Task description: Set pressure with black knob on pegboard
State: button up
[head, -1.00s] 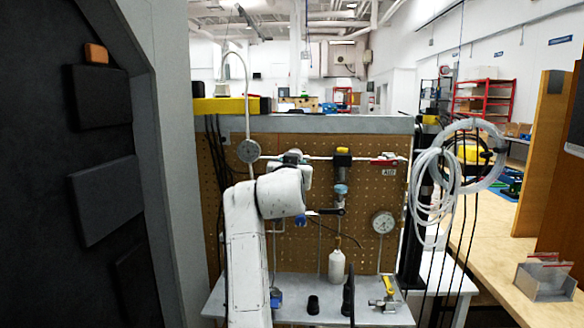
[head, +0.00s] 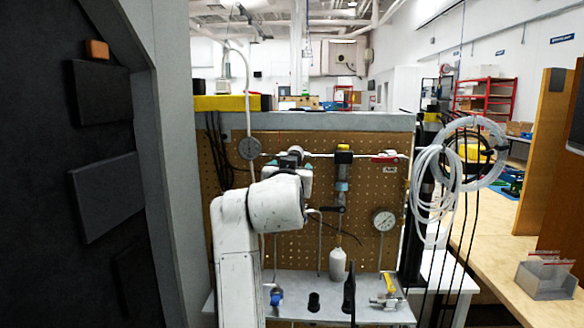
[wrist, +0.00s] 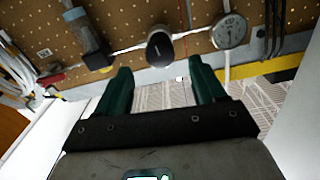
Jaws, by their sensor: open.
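The black knob (wrist: 160,47) sits on the pipe of the pegboard (wrist: 130,18) in the wrist view, its round face towards the camera. My gripper (wrist: 158,76) is open, its two green fingers apart. The knob shows just beyond the gap between the fingertips, and nothing is held. A round gauge (wrist: 229,30) is right of the knob in the wrist view. My arm hides much of the gripper and knob area there.
In the head view, a red valve handle (head: 385,158), a second gauge (head: 383,220) and a white bottle (head: 338,263) are to the right. Coiled tubing (head: 436,190) hangs at the board's right edge.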

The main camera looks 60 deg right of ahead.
jog(key=shift+v, duration=2.35)
jog(key=a+f+n+y+p, duration=0.2)
jog(key=a+f+n+y, duration=0.15)
jog(key=f, duration=0.55)
jog(key=a+f+n+y+p, duration=0.1)
jog(key=a+f+n+y, duration=0.3)
jog(key=f, duration=0.5)
jog(key=a+f+n+y+p, duration=0.2)
jog(key=a+f, duration=0.3)
jog(key=f, duration=0.5)
jog(key=s+a+f+n+g+y+p, duration=0.1)
jog(key=s+a+f+n+g+y, duration=0.1)
jog(key=s+a+f, duration=0.5)
jog(key=s+a+f+n+g+y+p, duration=0.1)
jog(key=s+a+f+g+y, duration=0.3)
jog(key=s+a+f, duration=0.4)
jog(key=s+n+y, duration=0.1)
jog(key=s, duration=0.4)
jog(key=shift+a+n+p, duration=0.2)
jog(key=shift+n+p, duration=0.15)
